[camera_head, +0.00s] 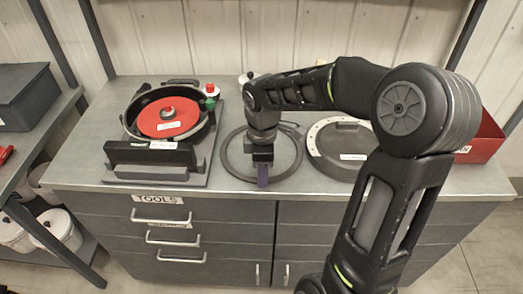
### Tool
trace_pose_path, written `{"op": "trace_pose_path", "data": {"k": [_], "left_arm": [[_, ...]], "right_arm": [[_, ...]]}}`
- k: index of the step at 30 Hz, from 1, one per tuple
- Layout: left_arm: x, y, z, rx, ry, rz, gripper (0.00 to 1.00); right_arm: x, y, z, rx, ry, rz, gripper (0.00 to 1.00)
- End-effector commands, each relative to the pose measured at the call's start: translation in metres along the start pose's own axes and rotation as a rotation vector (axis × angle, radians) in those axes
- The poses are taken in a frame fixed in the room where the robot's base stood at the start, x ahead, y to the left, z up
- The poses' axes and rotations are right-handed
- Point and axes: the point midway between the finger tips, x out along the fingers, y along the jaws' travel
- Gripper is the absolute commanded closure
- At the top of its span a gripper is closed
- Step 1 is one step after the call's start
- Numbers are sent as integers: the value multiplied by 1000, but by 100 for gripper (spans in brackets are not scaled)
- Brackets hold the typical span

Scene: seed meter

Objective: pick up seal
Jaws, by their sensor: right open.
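The seal (224,154) looks like a thin dark ring lying flat on the grey workbench, at the middle of the head view. My right gripper (263,176) points down over the ring, near its front part. It is open. Its wrist and fingers hide part of the ring, and I cannot tell whether the fingertips touch it. My left gripper is not in view.
Left of the ring stands the black seed meter housing (128,152) with a red disc (172,124) inside. A round dark cover (335,140) lies to the right. A red bin (485,145) is at the far right. Bare bench (225,190) shows in front.

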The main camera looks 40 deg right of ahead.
Motion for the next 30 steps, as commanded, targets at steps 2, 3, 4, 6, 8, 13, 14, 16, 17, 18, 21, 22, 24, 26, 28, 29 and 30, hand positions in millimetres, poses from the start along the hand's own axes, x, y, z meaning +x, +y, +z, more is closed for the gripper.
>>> {"op": "trace_pose_path", "data": {"k": [2, 3, 4, 6, 8, 13, 14, 16, 17, 18, 21, 22, 24, 26, 28, 29, 30], "left_arm": [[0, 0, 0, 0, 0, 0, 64], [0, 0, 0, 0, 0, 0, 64], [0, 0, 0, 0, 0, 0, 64], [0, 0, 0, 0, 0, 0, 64], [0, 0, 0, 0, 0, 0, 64], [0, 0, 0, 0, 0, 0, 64], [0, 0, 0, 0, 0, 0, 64], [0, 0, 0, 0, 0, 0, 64], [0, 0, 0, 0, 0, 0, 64], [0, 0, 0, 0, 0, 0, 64], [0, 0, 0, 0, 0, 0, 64], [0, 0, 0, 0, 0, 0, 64], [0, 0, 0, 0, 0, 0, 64], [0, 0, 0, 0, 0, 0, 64], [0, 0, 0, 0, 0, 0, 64], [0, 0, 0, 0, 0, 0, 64], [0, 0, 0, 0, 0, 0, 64]], "right_arm": [[3, 0, 0, 0, 0, 0, 58], [4, 0, 0, 0, 0, 0, 58], [4, 0, 0, 0, 1, 1, 58], [3, 0, 0, 0, 1, 1, 58], [3, 0, 0, 0, 1, 1, 58], [3, 0, 0, 0, 1, 1, 58], [3, 0, 0, 0, 1, 1, 58], [3, 0, 0, 0, 1, 1, 58], [3, 0, 0, 0, 1, 1, 58], [3, 0, 0, 0, 1, 1, 58], [3, 0, 0, 0, 1, 1, 64], [3, 0, 0, 0, 1, 1, 66], [3, 0, 0, 0, 1, 1, 72], [3, 0, 0, 0, 1, 1, 77], [3, 0, 0, 0, 1, 1, 83], [3, 0, 0, 0, 1, 1, 85], [3, 0, 0, 0, 1, 1, 88]]}}
